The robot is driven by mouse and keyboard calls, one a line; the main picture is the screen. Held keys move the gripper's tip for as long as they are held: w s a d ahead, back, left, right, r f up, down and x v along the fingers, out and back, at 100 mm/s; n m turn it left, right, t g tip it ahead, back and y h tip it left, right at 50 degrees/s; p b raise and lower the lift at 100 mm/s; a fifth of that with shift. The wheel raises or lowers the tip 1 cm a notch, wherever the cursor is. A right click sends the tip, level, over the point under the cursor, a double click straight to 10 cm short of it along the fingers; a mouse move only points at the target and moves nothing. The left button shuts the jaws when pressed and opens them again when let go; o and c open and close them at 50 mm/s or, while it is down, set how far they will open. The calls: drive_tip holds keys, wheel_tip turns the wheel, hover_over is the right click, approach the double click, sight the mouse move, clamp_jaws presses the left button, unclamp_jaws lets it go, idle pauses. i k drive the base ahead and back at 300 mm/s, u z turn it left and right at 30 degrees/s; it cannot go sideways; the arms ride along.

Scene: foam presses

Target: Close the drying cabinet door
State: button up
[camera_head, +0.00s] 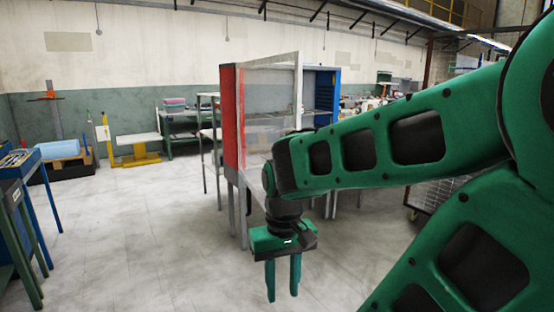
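The drying cabinet has a red side wall (230,125) at left and a blue side wall (325,88) at right. It stands on grey legs near the middle of the view. Its door (272,88), a clear pane in a pale frame, stands open and angled out from the red side; the frame's upright (298,85) is nearest me. My arm hides the door's lower right part. My gripper (283,279) points down in front of and below the cabinet. Its two green fingers are apart with nothing between them. It does not appear to touch the door.
Blue and green benches (30,200) stand at the left edge. A yellow stand (137,148) and a blue roll (61,149) are by the back wall. A grey shelf frame (208,145) stands left of the cabinet. The floor (140,240) at front left is clear.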

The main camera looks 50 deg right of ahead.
sight(297, 57)
drive_tip(key=u, duration=0.05)
drive_tip(key=i, duration=1)
drive_tip(key=z, duration=0.05)
